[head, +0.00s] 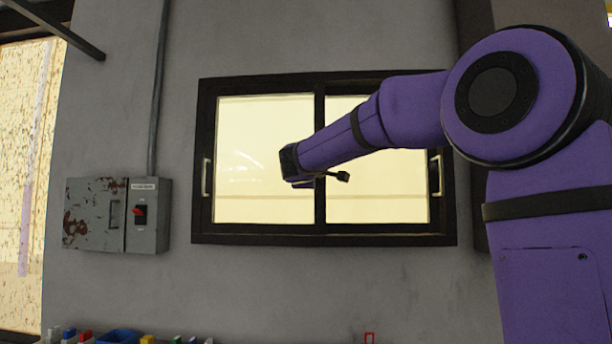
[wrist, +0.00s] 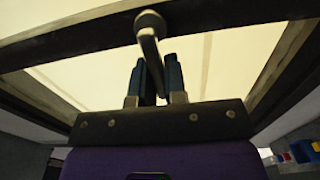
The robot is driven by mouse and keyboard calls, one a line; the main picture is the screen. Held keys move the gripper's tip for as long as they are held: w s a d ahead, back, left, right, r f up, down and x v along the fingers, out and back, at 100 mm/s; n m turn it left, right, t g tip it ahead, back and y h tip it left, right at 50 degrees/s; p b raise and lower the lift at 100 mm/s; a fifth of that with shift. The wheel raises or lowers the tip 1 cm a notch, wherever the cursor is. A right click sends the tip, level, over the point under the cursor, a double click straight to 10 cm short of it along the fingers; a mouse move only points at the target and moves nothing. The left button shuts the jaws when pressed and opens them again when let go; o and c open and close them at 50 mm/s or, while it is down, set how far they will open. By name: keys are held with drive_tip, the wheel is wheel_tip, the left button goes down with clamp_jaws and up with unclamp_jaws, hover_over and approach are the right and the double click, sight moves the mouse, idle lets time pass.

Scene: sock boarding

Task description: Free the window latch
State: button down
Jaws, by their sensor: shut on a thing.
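The window (head: 265,120) has a dark frame and two pale panes, split by a dark upright in the middle. The window latch (wrist: 149,24) is a grey metal lever with a round head, set at the dark middle upright in the wrist view. Its lever hangs down between the fingers. My gripper (wrist: 155,68) is shut on the latch lever, one dark finger on each side.
Pale pull handles sit on the window's left side (head: 207,177) and right side (head: 436,176). A worn grey electrical box (head: 95,215) with a red switch (head: 140,212) is on the wall to the left. Small coloured items and a blue bin (head: 118,337) lie along the bottom.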

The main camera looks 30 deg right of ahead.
drive_tip(key=c, duration=1.2)
unclamp_jaws()
drive_tip(key=shift+o, duration=0.2)
drive_tip(key=shift+s+a, duration=0.1)
drive_tip(key=shift+s, duration=0.05)
drive_tip(key=v, duration=1)
drive_tip(key=shift+s+a, duration=0.2)
drive_tip(key=s+d+f+m+g+y, duration=0.3)
drive_tip(key=s+f+m+g, duration=0.4)
drive_tip(key=s+f, duration=0.95)
drive_tip(key=s+a+f+m+g+y, duration=0.1)
drive_tip(key=s+a+f+m+y, duration=0.1)
drive_tip(key=s+f, duration=0.5)
drive_tip(key=s+a+f+m+g+y, duration=0.1)
drive_tip(key=s+a+f+m+y, duration=0.1)
drive_tip(key=s+a+f+y, duration=0.3)
drive_tip(key=s+f, duration=0.2)
drive_tip(key=s, duration=0.1)
drive_tip(key=shift+g, duration=0.4)
